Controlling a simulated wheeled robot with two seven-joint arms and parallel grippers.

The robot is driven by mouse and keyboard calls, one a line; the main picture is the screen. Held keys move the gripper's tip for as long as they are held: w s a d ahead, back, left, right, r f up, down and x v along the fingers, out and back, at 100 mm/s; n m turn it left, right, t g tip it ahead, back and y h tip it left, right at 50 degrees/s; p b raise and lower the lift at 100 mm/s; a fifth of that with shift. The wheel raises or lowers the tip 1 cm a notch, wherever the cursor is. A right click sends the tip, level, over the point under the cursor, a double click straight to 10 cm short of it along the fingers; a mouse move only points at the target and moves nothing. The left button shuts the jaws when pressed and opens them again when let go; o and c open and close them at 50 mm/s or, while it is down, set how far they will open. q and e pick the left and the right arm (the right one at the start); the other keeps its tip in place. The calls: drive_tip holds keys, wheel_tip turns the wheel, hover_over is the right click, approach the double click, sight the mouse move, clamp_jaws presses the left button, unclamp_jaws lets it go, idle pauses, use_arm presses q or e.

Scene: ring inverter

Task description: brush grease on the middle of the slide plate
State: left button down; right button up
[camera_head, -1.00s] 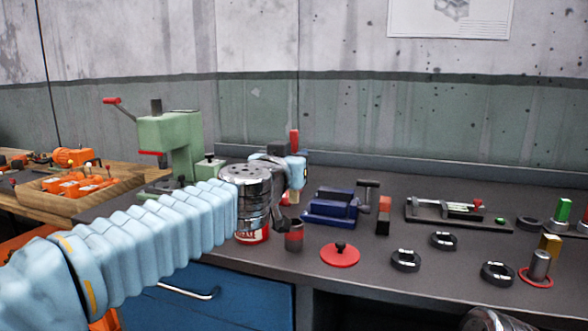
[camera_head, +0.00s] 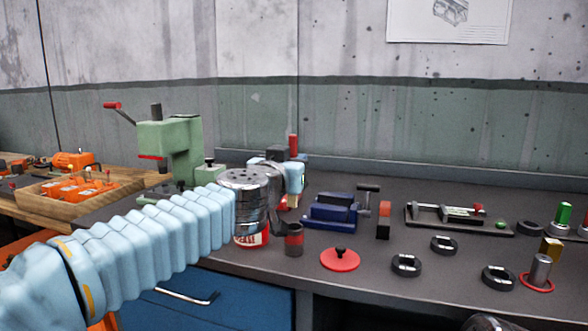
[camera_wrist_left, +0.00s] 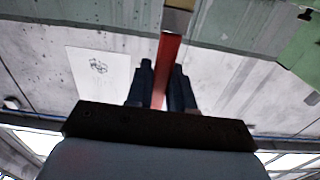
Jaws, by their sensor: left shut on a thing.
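My left gripper (camera_wrist_left: 162,88) is shut on the red handle of a brush (camera_wrist_left: 169,62), with a metal ferrule at the top of the left wrist view. In the head view my left wrist and forearm hide much of this gripper; the red handle (camera_head: 293,143) stands upright above it. A red and white can (camera_head: 251,239) is partly hidden under my wrist. A dark plate with a pale rail, a red knob and a green button (camera_head: 459,217) lies to the right and may be the slide plate. My right gripper is not in view.
A dark cup with a red band (camera_head: 293,240) stands below my left gripper. A red lid (camera_head: 340,259), a blue vise (camera_head: 331,211), a red and black block (camera_head: 384,219) and several black rings lie nearby. A green press (camera_head: 172,145) stands behind my left arm.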

use_arm(q)
drive_tip(key=shift+w+a+f, duration=0.35)
drive_tip(key=shift+w+a, duration=0.05)
drive_tip(key=shift+a, duration=0.05)
drive_tip(key=w+a+r+m+t+b, duration=0.1)
drive_tip(key=w+a+m+b, duration=0.1)
drive_tip(key=a+m+b, duration=0.3)
drive_tip(key=shift+n+t+h, duration=0.3)
drive_tip(key=shift+n+h, duration=0.3)
drive_tip(key=shift+n, duration=0.2)
drive_tip(key=shift+s+a+f+b, duration=0.1)
drive_tip(key=shift+a+f+b, duration=0.2)
drive_tip(key=shift+f+b, duration=0.6)
drive_tip(key=shift+s+a+f+b, duration=0.1)
drive_tip(key=shift+a+f+b, duration=0.2)
drive_tip(key=shift+f+b, duration=0.6)
drive_tip(key=shift+s+a+f+b, duration=0.1)
drive_tip(key=shift+a+f+b, duration=0.2)
drive_tip(key=shift+f+b, duration=0.6)
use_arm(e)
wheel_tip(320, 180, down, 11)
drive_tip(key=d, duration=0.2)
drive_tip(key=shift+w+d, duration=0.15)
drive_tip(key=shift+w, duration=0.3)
use_arm(q)
drive_tip(key=shift+r, duration=0.15)
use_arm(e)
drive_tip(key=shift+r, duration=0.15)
